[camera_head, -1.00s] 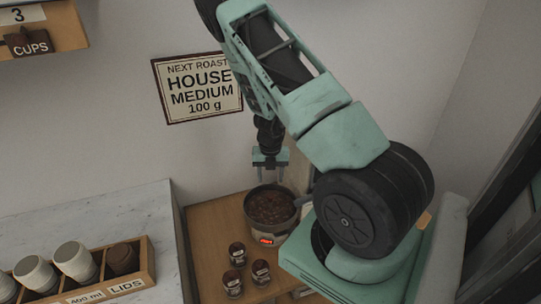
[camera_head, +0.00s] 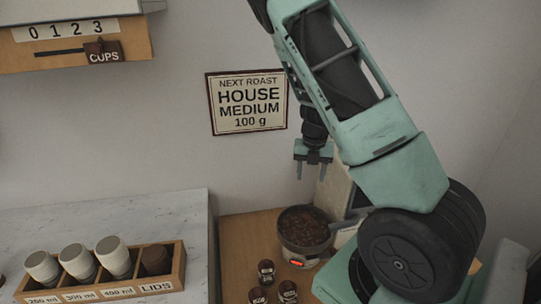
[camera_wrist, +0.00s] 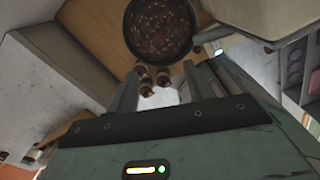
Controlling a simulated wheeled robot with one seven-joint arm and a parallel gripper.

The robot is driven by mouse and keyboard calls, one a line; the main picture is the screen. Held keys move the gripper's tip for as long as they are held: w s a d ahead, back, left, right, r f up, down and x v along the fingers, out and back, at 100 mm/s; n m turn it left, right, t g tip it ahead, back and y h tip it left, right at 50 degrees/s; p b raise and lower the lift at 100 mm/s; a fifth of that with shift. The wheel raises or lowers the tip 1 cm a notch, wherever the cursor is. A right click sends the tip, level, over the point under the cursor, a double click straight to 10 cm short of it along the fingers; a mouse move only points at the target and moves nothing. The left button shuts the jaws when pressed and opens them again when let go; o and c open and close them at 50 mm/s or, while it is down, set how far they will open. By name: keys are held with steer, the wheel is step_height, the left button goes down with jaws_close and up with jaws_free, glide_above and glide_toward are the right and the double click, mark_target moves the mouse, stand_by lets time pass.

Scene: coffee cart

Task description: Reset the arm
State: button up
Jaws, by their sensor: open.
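My gripper (camera_head: 313,170) hangs in front of the wall, right of and below the roast sign, with its fingers pointing down. Its two fingers are apart and nothing is between them. It is above the roaster pan (camera_head: 304,230), clear of it. The pan holds dark beans and has a lit orange display on its front. In the wrist view the two fingers (camera_wrist: 160,90) are spread, and the pan (camera_wrist: 160,28) shows beyond them. My arm crosses the right side of the head view and hides part of what is behind it.
Several small dark jars (camera_head: 266,272) stand on the wooden surface (camera_head: 240,240) before the pan. A cup and lid rack (camera_head: 178,270) sits on the marble counter (camera_head: 150,215) at left. A sign (camera_head: 248,103) hangs on the wall. A CUPS slider (camera_head: 102,50) is at upper left.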

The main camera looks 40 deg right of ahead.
steer(key=s+a+r+n+y+b, duration=0.1)
steer(key=a+n+y+b, duration=0.4)
steer(key=a+n, duration=2.2)
steer(key=s+a+n+h+b, duration=0.2)
steer(key=s+a+n+b, duration=0.2)
steer(key=n, duration=0.9)
steer(key=s+a+r+n+h+b, duration=0.1)
steer(key=s+a+n+b, duration=0.3)
steer(key=s+a+n, duration=0.6)
steer(key=s+n+h, duration=0.1)
steer(key=s+n, duration=0.1)
steer(key=n, duration=0.2)
steer(key=shift+s+a+b, duration=0.15)
steer(key=shift+a+b, duration=0.15)
steer(key=shift+b, duration=0.05)
